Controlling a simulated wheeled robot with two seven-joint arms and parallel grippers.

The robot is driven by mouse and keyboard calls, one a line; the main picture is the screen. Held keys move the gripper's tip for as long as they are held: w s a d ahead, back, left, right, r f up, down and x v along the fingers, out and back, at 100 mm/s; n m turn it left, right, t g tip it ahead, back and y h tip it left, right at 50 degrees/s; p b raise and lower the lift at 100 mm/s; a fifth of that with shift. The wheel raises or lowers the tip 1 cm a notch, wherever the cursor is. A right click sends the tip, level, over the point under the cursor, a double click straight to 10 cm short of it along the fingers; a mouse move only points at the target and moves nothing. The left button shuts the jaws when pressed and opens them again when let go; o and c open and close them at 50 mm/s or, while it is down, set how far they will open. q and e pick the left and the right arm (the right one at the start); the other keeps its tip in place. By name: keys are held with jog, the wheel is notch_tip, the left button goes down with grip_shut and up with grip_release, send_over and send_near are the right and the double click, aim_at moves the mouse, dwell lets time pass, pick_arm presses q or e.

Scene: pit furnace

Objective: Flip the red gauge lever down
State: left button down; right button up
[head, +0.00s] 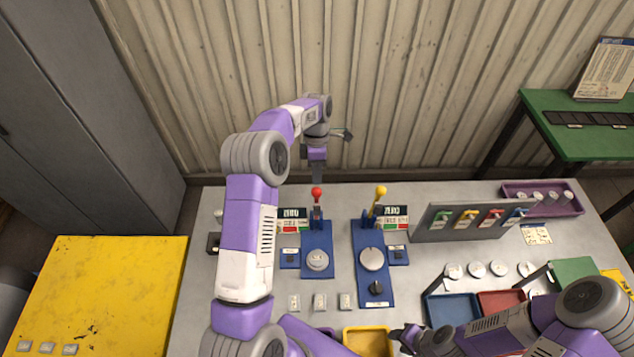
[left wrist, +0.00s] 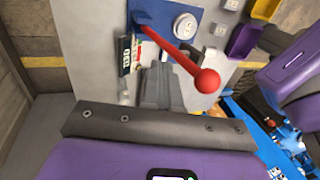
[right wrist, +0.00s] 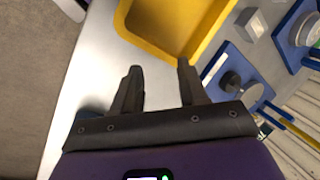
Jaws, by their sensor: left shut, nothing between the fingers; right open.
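The red gauge lever (head: 316,194) rises from a blue base plate (head: 318,264) at the back of the bench, its ball end up. In the left wrist view its red shaft and ball (left wrist: 207,81) stand out large, close beside the fingers. My left gripper (head: 317,180) is shut and empty, just behind the red ball, pointing down. Its closed fingers (left wrist: 158,68) lie beside the lever shaft; whether they touch it I cannot tell. My right gripper (right wrist: 158,72) is open and empty, over the front of the bench near a yellow tray (right wrist: 127,22).
A yellow-knobbed lever (head: 380,192) stands close right of the red one on its own blue plate. A grey rack with coloured handles (head: 418,228) is further right. Small signs (head: 292,213) flank the levers. A corrugated wall is close behind the bench.

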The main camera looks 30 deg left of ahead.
aim_at(317, 208)
pick_arm(q)
jog(key=shift+s+d+f, duration=0.15)
jog(key=shift+s+d, duration=0.2)
jog(key=shift+s, duration=0.3)
jog(key=shift+s+d+f, duration=0.1)
jog(key=shift+s+d, duration=0.25)
jog(key=shift+s, duration=0.25)
pick_arm(e)
jog(key=shift+r, duration=0.2)
jog(key=shift+s, duration=0.15)
